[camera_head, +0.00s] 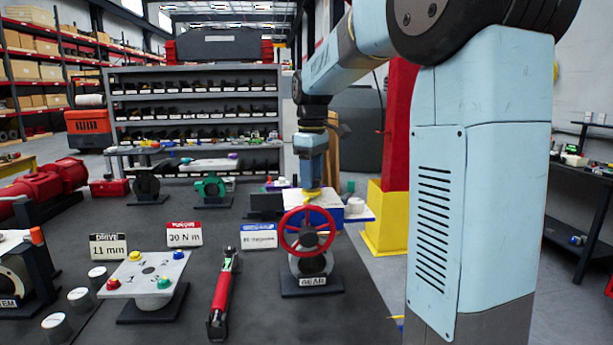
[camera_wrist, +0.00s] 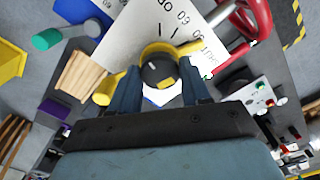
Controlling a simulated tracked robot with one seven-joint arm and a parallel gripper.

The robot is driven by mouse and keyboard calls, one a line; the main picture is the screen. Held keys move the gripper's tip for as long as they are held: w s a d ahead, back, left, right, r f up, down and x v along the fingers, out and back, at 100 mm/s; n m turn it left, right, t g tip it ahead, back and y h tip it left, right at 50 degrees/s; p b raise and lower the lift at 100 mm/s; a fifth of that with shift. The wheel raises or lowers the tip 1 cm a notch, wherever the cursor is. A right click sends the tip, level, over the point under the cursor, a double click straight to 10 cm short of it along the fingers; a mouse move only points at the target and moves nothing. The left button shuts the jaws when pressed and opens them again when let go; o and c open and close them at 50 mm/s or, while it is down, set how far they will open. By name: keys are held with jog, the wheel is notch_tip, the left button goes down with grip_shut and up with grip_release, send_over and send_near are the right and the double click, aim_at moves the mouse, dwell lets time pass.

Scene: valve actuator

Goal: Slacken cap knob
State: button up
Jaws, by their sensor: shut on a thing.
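My gripper (camera_head: 311,188) points down over the white box-shaped unit (camera_head: 325,206) behind the red handwheel (camera_head: 307,231). In the wrist view its two fingers (camera_wrist: 158,82) are on either side of the cap knob (camera_wrist: 157,71), a dark round top with a pale mark and a yellow part around it. The gripper is shut on it. A yellow arm (camera_wrist: 108,92) sticks out to the left of the knob. A white plate (camera_wrist: 140,30) with black numerals lies beside it. The finger contact itself is partly hidden by the fingers.
The red wheel (camera_wrist: 240,30) shows at upper right in the wrist view. Shelves (camera_head: 195,105) stand behind.

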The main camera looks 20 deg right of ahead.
jog(key=shift+w+d+r+n, duration=0.1)
jog(key=shift+n, duration=0.4)
jog(key=o, duration=1.1)
jog(key=shift+c, duration=0.2)
notch_tip(320, 180, up, 14)
jog(key=shift+f, duration=0.25)
jog(key=s+f+m+t, duration=0.2)
jog(key=s+f, duration=0.4)
jog(key=s, duration=0.3)
jog(key=s+a+f+m+t, duration=0.1)
jog(key=s+f+m, duration=0.3)
jog(key=s, duration=0.5)
jog(key=s+f+m+t, duration=0.2)
jog(key=s+f+m, duration=0.1)
jog(key=s+f, duration=0.5)
jog(key=shift+s+a+m+t, duration=0.3)
jog(key=shift+s+m, duration=0.1)
